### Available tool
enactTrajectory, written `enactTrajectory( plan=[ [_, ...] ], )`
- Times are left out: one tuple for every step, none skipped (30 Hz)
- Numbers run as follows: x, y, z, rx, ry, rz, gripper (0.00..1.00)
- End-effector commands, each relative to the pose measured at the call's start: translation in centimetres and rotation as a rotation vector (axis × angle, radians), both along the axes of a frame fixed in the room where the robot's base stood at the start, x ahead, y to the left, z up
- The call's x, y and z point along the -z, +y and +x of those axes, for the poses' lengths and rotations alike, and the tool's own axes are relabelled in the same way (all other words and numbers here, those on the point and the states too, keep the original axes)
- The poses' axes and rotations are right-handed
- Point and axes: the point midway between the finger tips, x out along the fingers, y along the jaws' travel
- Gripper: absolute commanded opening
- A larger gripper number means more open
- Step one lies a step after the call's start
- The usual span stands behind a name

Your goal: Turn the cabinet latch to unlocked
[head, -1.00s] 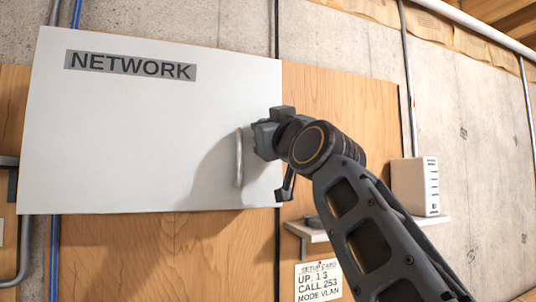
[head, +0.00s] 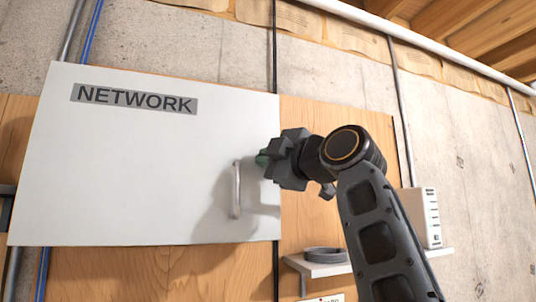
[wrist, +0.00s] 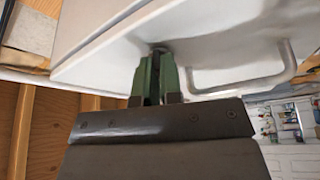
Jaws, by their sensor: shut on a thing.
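The white cabinet (head: 150,170) bears a grey NETWORK label on its door. A pale bar handle (head: 236,190) stands near the door's right edge; it also shows in the wrist view (wrist: 240,82). My gripper (head: 263,159) is at the door, right of the handle and near its upper end. In the wrist view, its green fingers (wrist: 155,80) are shut on the latch (wrist: 160,47), of which only a small grey round part shows at the fingertips. The fingers hide most of the latch, so I cannot tell its turn position.
A small shelf (head: 318,266) right of the cabinet holds a coiled dark cable (head: 325,254) and a white box-shaped device (head: 421,217). Pipes run along the concrete wall. The handle stands close beside my gripper.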

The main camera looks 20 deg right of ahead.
Motion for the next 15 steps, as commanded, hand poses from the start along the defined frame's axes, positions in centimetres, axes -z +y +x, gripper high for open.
enactTrajectory(
  plan=[
    [-0.15, -0.17, 0.23, 0.002, 0.006, -0.039, 0.00],
    [-0.15, -0.17, 0.23, 0.001, 0.007, -0.064, 0.00],
    [-0.19, -0.17, 0.21, 0.002, 0.006, -0.096, 0.00],
    [-0.19, -0.16, 0.19, 0.002, 0.006, -0.121, 0.00],
    [-0.21, -0.16, 0.18, 0.002, 0.006, -0.144, 0.00],
    [-0.22, -0.15, 0.18, 0.002, 0.005, -0.173, 0.00],
    [-0.21, -0.15, 0.18, 0.001, 0.006, -0.195, 0.00],
    [-0.21, -0.15, 0.18, 0.002, 0.006, -0.213, 0.00],
    [-0.23, -0.16, 0.18, 0.002, 0.005, -0.238, 0.00],
    [-0.21, -0.17, 0.17, 0.002, 0.005, -0.256, 0.00],
    [-0.20, -0.16, 0.17, 0.002, 0.006, -0.273, 0.00],
    [-0.21, -0.17, 0.17, 0.002, 0.005, -0.294, 0.00],
    [-0.21, -0.17, 0.17, 0.003, 0.005, -0.308, 0.00],
    [-0.20, -0.16, 0.16, 0.003, 0.005, -0.321, 0.00],
    [-0.19, -0.16, 0.16, 0.002, 0.005, -0.338, 0.00]
  ],
)
